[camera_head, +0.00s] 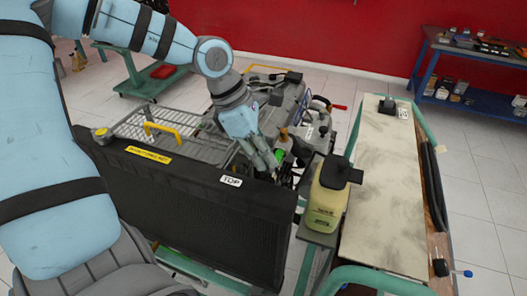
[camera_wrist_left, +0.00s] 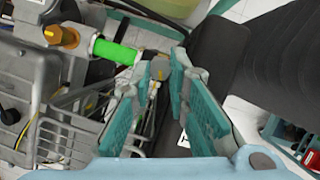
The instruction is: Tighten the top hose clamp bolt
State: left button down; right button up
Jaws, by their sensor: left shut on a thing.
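My left gripper (camera_head: 265,162) reaches down into the engine trainer behind the black radiator panel (camera_head: 190,205). In the left wrist view its teal-padded fingers (camera_wrist_left: 160,80) are shut on a small grey bolt head with a yellow mark (camera_wrist_left: 160,70), which looks like the top hose clamp bolt. The bolt is beside the end of a bright green hose (camera_wrist_left: 115,51), which also shows near the gripper in the head view (camera_head: 279,153). The fingers hide part of the bolt and clamp. My right gripper is not in view.
An orange-brown cap (camera_wrist_left: 62,36) is at the hose's other end. A yellowish fluid tank (camera_head: 327,205) with a black cap stands right of the gripper. A grey wire basket (camera_head: 180,130) lies behind the radiator panel. A worn cream panel (camera_head: 385,190) stands farther right.

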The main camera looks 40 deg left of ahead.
pick_arm(q)
jog(key=shift+s+r+m+p, duration=0.1)
jog(key=shift+r+m+p, duration=0.15)
jog(key=shift+m+p, duration=0.3)
jog(key=shift+f+m+g+p, duration=0.1)
jog(key=shift+m+g+p, duration=0.2)
jog(key=shift+m+g, duration=0.15)
jog(key=shift+w+a+f+m+g+h, duration=0.1)
jog(key=shift+w+m+g+h, duration=0.1)
jog(key=shift+m, duration=0.25)
jog(key=shift+w+a+f+m+g+h, duration=0.1)
jog(key=shift+w+m, duration=0.05)
jog(key=shift+m, duration=0.3)
jog(key=shift+s+d, duration=0.1)
jog(key=shift+d, duration=0.05)
jog(key=c, duration=1.5)
grip_release()
jog(key=shift+c, duration=0.2)
jog(key=shift+r, duration=0.15)
jog(key=v, duration=1.2)
